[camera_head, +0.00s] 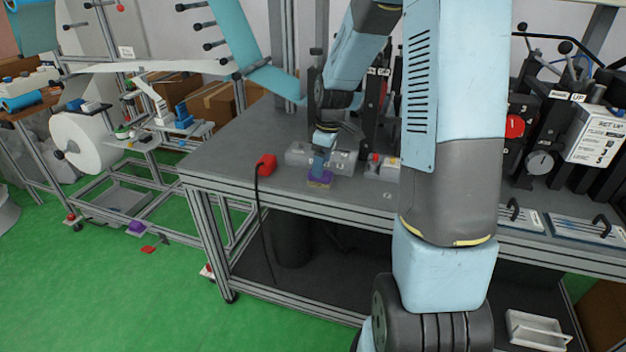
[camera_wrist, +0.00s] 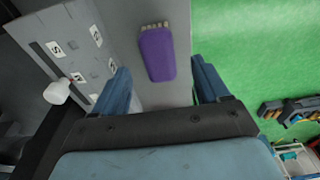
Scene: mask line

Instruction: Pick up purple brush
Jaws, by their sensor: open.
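The purple brush (camera_wrist: 157,54) lies on the grey table (camera_wrist: 118,22) with pale bristles along its far edge. In the wrist view it sits between and slightly beyond the two blue fingers of my gripper (camera_wrist: 163,82). The fingers are apart, with a gap on each side of the brush. In the head view my gripper (camera_head: 322,163) is low over the table's front edge. The brush (camera_head: 319,181) shows just under the fingertips, partly hidden by them. I cannot tell the exact height between fingers and brush.
A grey control box (camera_head: 300,154) with labels stands just behind my gripper. A red block (camera_head: 266,164) with a black cable is to the left on the table edge. Another purple object (camera_head: 136,228) lies on the green floor. Machinery fills the right side.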

